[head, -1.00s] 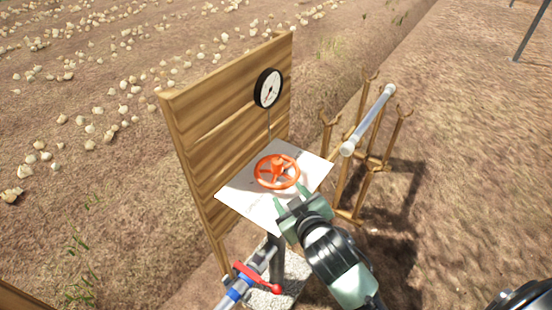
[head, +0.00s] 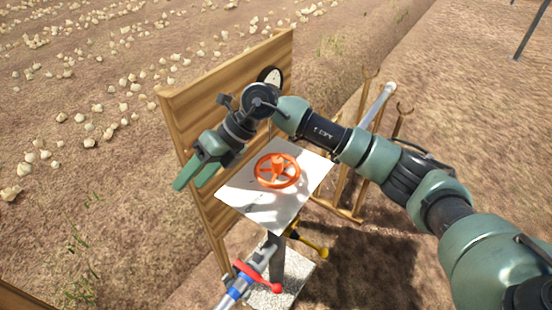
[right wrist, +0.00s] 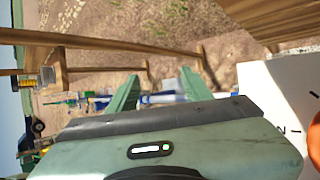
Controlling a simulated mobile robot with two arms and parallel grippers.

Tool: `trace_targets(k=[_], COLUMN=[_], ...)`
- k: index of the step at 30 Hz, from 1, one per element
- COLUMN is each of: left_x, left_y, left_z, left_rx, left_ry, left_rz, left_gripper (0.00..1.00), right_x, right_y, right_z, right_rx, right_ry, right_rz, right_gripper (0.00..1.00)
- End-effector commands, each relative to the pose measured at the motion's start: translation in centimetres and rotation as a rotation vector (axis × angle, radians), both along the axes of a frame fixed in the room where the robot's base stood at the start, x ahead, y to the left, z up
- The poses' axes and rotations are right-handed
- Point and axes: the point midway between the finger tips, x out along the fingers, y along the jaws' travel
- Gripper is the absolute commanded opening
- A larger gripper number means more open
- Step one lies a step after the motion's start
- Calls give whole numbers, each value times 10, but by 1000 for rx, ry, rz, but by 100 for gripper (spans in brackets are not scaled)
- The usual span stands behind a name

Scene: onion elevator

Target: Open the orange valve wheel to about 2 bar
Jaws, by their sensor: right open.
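The orange valve wheel (head: 277,171) lies flat over a white plate (head: 262,212) in front of a wooden board. Part of it shows at the right edge of the right wrist view (right wrist: 314,142). My right gripper (head: 192,182) is open and empty, left of the wheel and apart from it, its fingers pointing down-left beside the board. In the right wrist view its two green fingers (right wrist: 160,90) stand apart. The round pressure gauge (head: 268,75) on the board is partly covered by my right arm, so its reading cannot be told. My left gripper is not in view.
The wooden board (head: 200,110) stands close behind my right gripper. A wooden rack (head: 345,213) holding a pale tube (head: 389,92) stands right of the plate. A pipe with a red lever (head: 258,278) and a yellow-handled part (head: 312,245) are below. Open soil lies around.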

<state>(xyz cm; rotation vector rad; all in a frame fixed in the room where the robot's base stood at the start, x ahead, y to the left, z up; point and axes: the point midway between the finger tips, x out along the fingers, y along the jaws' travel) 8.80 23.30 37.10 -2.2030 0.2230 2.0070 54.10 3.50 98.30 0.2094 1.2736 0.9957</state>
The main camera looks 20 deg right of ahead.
Motion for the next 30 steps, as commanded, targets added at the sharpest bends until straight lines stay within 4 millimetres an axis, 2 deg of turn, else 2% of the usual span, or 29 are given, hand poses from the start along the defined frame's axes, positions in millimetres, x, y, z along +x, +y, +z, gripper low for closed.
trace_targets(k=[1,3,6,9,12,14,24,30], left_x=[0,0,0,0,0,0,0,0], left_y=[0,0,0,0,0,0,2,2], left_z=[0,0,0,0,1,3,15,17], left_rx=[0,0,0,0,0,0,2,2], left_ry=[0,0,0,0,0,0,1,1], left_rz=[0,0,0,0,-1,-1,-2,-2], left_gripper=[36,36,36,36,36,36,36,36], right_x=[20,37,52,58,58,58,58,58], right_y=[-40,-94,-156,-191,-205,-206,-205,-205], right_z=[-5,-7,3,13,14,9,-43,-59], right_rx=[-178,-403,-629,-753,-802,-809,-804,-802], right_ry=[-24,-27,-14,2,13,16,15,12], right_rz=[-9,-33,-84,-123,-138,-139,-137,-137], right_gripper=[50,50,50,50,50,50,50,50])
